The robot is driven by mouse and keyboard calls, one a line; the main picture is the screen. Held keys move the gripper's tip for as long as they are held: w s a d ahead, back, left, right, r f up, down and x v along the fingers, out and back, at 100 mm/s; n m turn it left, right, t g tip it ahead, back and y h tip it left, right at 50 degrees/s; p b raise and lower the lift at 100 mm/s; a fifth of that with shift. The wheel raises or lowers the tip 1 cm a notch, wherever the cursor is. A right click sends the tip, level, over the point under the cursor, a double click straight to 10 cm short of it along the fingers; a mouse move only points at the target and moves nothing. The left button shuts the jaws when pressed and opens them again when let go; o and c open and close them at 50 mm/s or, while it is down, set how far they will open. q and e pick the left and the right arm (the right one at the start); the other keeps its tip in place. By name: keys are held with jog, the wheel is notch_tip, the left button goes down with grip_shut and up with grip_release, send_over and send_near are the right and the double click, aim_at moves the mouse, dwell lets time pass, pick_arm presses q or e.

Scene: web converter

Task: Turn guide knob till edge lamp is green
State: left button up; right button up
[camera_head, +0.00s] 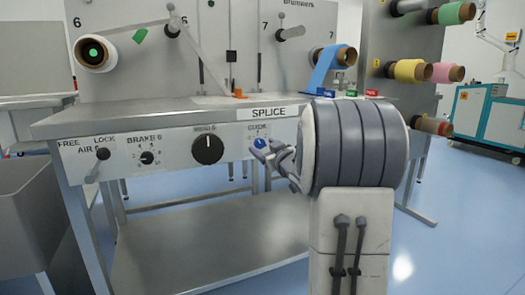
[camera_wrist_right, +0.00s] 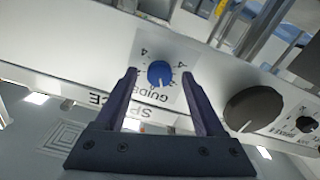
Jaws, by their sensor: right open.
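The guide knob is a small blue dial (camera_head: 260,143) on the white front panel under the SPLICE label, partly hidden by my right gripper. My right gripper (camera_head: 268,155) is open in front of it. In the right wrist view the blue knob (camera_wrist_right: 160,73) has a white mark and shows between the two spread fingers of my gripper (camera_wrist_right: 160,76); I see no contact. I cannot make out which thing is the edge lamp. Small green, blue and red blocks (camera_head: 350,93) sit on the table's back right edge. My left gripper is out of view.
On the same panel are a big black knob (camera_head: 208,149), a BRAKE dial (camera_head: 147,157) and a FREE/LOCK lever (camera_head: 102,154). The steel table top (camera_head: 150,118) overhangs the panel. A grey bin (camera_head: 35,225) stands at left. Coloured rolls hang at right.

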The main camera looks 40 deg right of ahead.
jog(key=shift+x, duration=0.85)
grip_shut()
jog(key=shift+n, duration=0.3)
jog(key=shift+n+b, duration=0.7)
jog(key=shift+n, duration=0.5)
jog(key=shift+n+b, duration=0.5)
jog(key=shift+n, duration=0.9)
